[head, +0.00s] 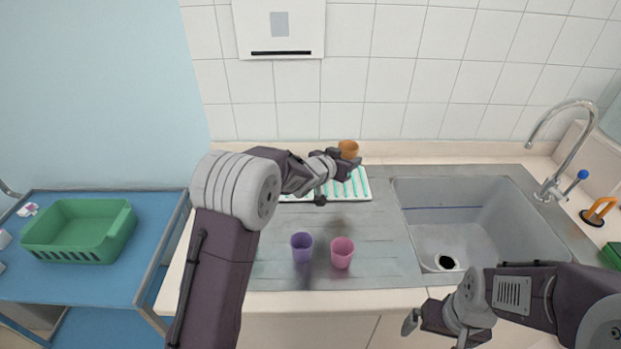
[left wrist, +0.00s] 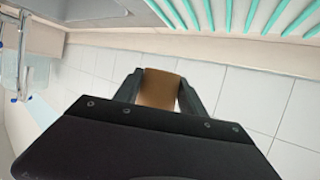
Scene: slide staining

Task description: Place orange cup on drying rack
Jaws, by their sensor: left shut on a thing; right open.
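The orange cup (head: 348,149) is held by my left gripper (head: 346,158) at the back of the counter, above the far right part of the drying rack. In the left wrist view the cup (left wrist: 158,88) sits between the two fingers (left wrist: 160,92). The drying rack (head: 358,186), white with green slats, lies on the steel drainboard, partly hidden by my left arm. Its green slats (left wrist: 270,14) also show at the top of the left wrist view. My right gripper (head: 432,324) is open and empty in front of the counter, below the sink.
A purple cup (head: 302,247) and a pink cup (head: 342,252) stand on the drainboard in front of the rack. The sink (head: 475,235) with its faucet (head: 566,150) is to the right. A green basket (head: 80,232) sits on the blue table at left.

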